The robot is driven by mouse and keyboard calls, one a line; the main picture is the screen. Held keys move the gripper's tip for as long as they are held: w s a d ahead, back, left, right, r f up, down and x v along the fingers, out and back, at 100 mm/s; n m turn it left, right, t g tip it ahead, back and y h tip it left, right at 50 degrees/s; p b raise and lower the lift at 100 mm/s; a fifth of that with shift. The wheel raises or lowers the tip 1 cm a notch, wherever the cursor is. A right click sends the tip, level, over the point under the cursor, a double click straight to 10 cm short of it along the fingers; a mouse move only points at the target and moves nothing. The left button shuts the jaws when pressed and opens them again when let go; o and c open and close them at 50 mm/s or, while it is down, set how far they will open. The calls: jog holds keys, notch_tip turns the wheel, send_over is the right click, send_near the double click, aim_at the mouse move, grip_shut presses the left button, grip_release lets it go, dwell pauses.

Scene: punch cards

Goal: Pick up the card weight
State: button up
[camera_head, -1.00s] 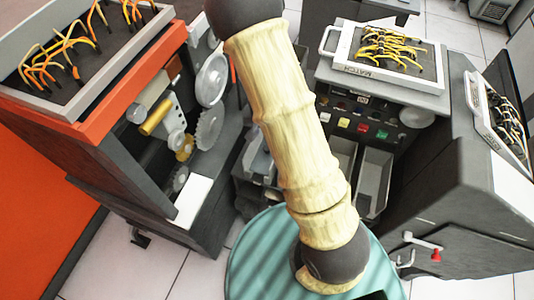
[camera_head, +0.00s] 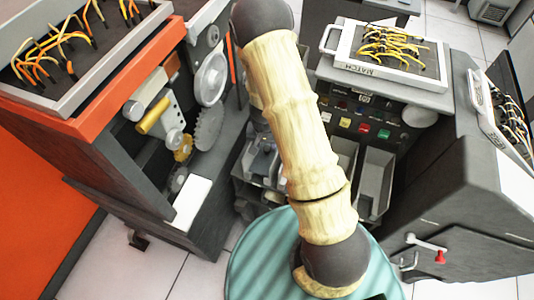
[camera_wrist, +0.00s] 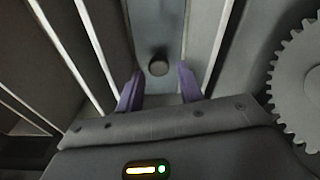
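In the wrist view, my gripper (camera_wrist: 159,92) shows two purple fingers set apart, with nothing between them. Just beyond the fingertips is a small dark round knob (camera_wrist: 158,64) on a grey surface inside a narrow channel between light rails; it may be the card weight, but I cannot tell for sure. The fingers do not appear to touch it. In the head view my own arm covers the middle, and my gripper is hidden. I cannot pick out the card weight there.
A grey gear (camera_wrist: 303,85) stands close on the right in the wrist view. In the head view an orange-topped machine (camera_head: 120,105) with gears is on the left. A grey machine with colored buttons (camera_head: 364,128) and open bins (camera_head: 374,185) is behind my arm. Patch panels with yellow wires (camera_head: 385,50) sit on top.

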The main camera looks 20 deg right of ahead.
aim_at(267, 148)
jog(key=f, duration=0.3)
jog(key=w+f, duration=0.1)
jog(key=shift+d+f, duration=0.2)
jog(key=shift+d, duration=0.15)
grip_shut()
